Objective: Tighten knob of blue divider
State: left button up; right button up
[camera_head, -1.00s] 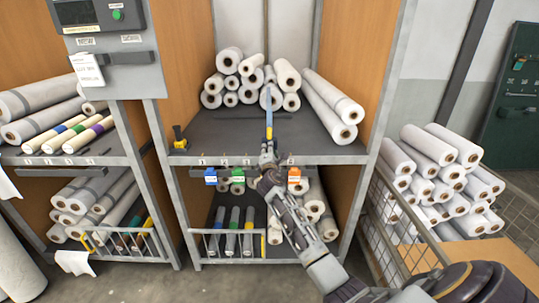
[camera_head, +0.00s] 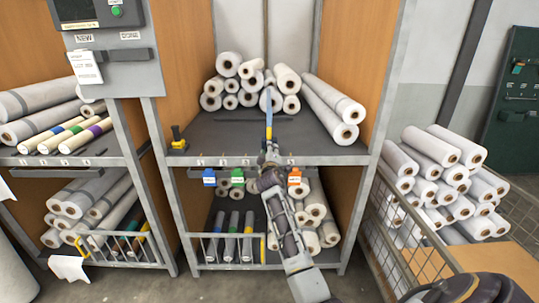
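The blue divider (camera_head: 268,104) stands upright as a thin strip on the middle shelf, in front of the pile of white rolls. It has a yellow band low on it. My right gripper (camera_head: 269,152) is at the foot of the divider, at the shelf's front edge. The knob is hidden or too small to make out behind the gripper. I cannot tell whether the fingers are shut on it. My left gripper is not in view.
Blue (camera_head: 209,177), green (camera_head: 237,176) and orange (camera_head: 294,177) tags hang below the shelf edge (camera_head: 230,160). White rolls (camera_head: 250,80) fill the shelf's back. A wire cage (camera_head: 390,225) with stacked rolls stands at right. The shelf's left front is mostly clear.

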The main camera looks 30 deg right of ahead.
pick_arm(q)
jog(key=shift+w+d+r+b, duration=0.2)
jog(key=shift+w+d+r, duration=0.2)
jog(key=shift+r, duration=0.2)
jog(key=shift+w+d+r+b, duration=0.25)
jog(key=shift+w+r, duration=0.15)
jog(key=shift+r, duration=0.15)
pick_arm(e)
jog(key=shift+f+m, duration=0.15)
jog(key=shift+m, duration=1.55)
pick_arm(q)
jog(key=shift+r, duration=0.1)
pick_arm(e)
jog(key=o, duration=1)
jog(key=shift+r, duration=0.2)
